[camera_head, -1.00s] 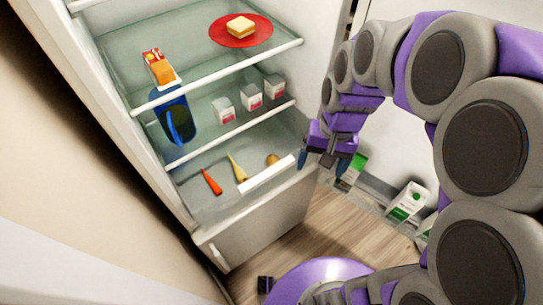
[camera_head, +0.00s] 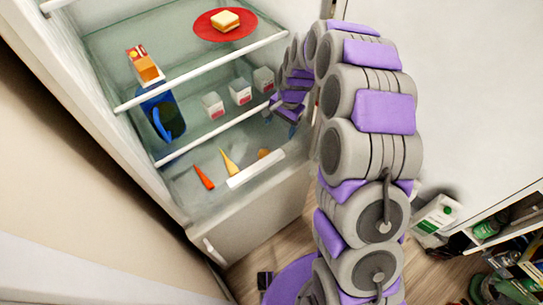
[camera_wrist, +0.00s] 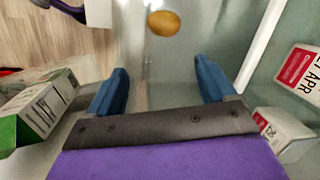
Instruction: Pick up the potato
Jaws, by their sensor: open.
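The potato (camera_head: 264,153) is a small brown-yellow lump on the lowest fridge shelf, right of the parsnip. In the wrist view the potato (camera_wrist: 164,23) lies near the top middle, beyond and between my fingertips, apart from them. My gripper (camera_head: 286,110) is at the right side of the fridge, above and right of the potato. In the wrist view my gripper (camera_wrist: 160,85) has its two blue fingers spread wide with nothing between them.
A carrot (camera_head: 203,177) and a parsnip (camera_head: 228,162) lie left of the potato. A white shelf edge bar (camera_head: 255,169) runs in front. Small white cartons (camera_head: 240,92) stand on the shelf above, beside a blue jug (camera_head: 163,116). A red plate (camera_head: 246,31) with a sandwich is higher.

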